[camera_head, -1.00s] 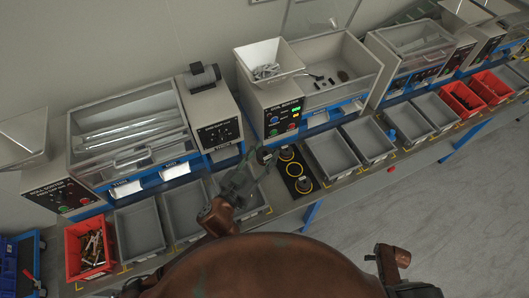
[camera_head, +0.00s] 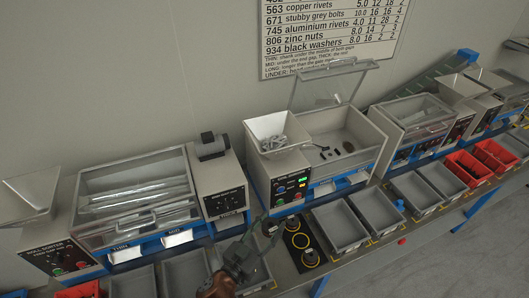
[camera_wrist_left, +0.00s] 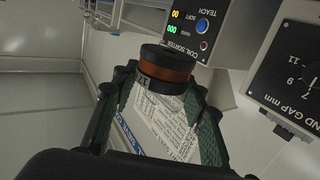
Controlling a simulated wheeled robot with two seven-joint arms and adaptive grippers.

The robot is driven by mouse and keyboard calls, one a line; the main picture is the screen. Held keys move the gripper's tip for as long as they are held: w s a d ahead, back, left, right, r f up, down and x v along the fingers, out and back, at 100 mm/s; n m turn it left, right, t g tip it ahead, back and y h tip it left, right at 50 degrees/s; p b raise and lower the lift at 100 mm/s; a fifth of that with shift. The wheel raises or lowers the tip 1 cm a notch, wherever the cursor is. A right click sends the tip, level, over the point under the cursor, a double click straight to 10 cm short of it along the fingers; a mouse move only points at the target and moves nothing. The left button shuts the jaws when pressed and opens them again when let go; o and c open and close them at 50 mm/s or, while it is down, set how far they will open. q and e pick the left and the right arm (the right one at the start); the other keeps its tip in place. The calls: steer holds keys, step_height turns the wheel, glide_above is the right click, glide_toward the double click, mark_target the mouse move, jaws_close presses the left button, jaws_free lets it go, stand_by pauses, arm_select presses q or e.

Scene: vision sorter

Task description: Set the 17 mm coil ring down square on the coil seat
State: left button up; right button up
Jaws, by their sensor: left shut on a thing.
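My left gripper (camera_head: 262,232) is shut on the coil ring, just left of a black plate (camera_head: 300,246) with yellow circles on the bench front. In the left wrist view, the ring (camera_wrist_left: 166,69) is a short dark cylinder with a copper-brown band, held between the green fingertips (camera_wrist_left: 160,90). The plate has several round spots in a row; dark round pieces appear at some of them. I cannot tell which spot is the coil seat. The ring is apart from the plate in the picture; its height above the bench is unclear. My right gripper is out of view.
The coil sorter (camera_head: 290,188), with lit displays, stands behind the plate. A white hopper (camera_head: 278,135) sits on top of it. Grey bins (camera_head: 340,226) stand right of the plate, and more stand left of my gripper. Red bins (camera_head: 470,168) are farther right.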

arm_select(q)
steer(key=s+a+n+t+y, duration=0.3)
steer(key=a+n+y, duration=0.55)
steer(key=a, duration=1.45)
steer(key=s+a+f+m+y, duration=0.1)
steer(key=s+f, duration=0.4)
steer(key=shift+s+a+f+y, duration=0.15)
steer(key=shift+f+y, duration=0.1)
steer(key=shift+y, duration=0.1)
